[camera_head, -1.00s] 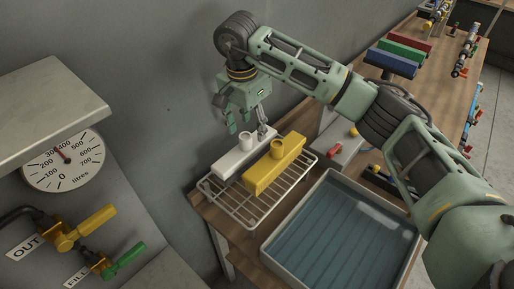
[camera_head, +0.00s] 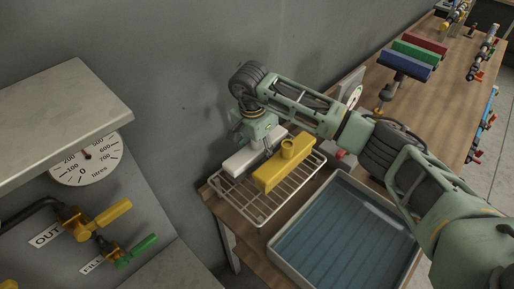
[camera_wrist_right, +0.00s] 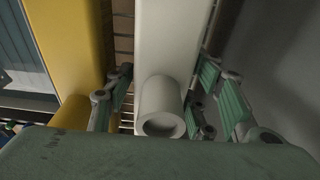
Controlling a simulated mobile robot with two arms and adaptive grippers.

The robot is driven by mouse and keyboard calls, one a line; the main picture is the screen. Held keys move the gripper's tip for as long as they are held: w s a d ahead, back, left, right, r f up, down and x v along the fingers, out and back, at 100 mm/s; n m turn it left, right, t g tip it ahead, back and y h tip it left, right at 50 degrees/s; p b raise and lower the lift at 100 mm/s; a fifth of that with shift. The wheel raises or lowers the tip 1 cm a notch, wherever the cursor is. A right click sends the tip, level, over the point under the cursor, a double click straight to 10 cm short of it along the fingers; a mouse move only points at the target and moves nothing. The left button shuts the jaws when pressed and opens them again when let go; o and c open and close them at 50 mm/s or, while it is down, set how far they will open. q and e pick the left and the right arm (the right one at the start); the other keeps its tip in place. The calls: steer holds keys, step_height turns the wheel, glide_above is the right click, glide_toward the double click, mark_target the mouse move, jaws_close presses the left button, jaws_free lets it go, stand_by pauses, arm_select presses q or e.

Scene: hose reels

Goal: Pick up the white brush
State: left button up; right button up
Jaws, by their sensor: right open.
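The white brush (camera_head: 240,161) lies on a wire rack (camera_head: 262,215), beside a yellow brush (camera_head: 277,174) with a similar round socket. My right gripper (camera_head: 257,146) is down at the white brush and hides its socket in the head view. In the right wrist view, the white brush (camera_wrist_right: 165,40) runs away from the camera with its round socket (camera_wrist_right: 161,106) facing me. The open fingers of my right gripper (camera_wrist_right: 163,88) stand on either side of the socket. The left finger is in the gap near the yellow brush (camera_wrist_right: 68,45). My left gripper is out of view.
A tray of blue water (camera_head: 345,240) stands right of the rack. Red, green and blue brush heads (camera_head: 411,55) stand farther back on the wooden bench (camera_head: 440,110). The grey wall (camera_head: 180,110) is close behind the rack. Valves and a gauge (camera_head: 87,160) are at left.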

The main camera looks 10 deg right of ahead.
steer(key=c, duration=1.1)
steer(key=shift+c, duration=0.4)
steer(key=shift+r, duration=0.1)
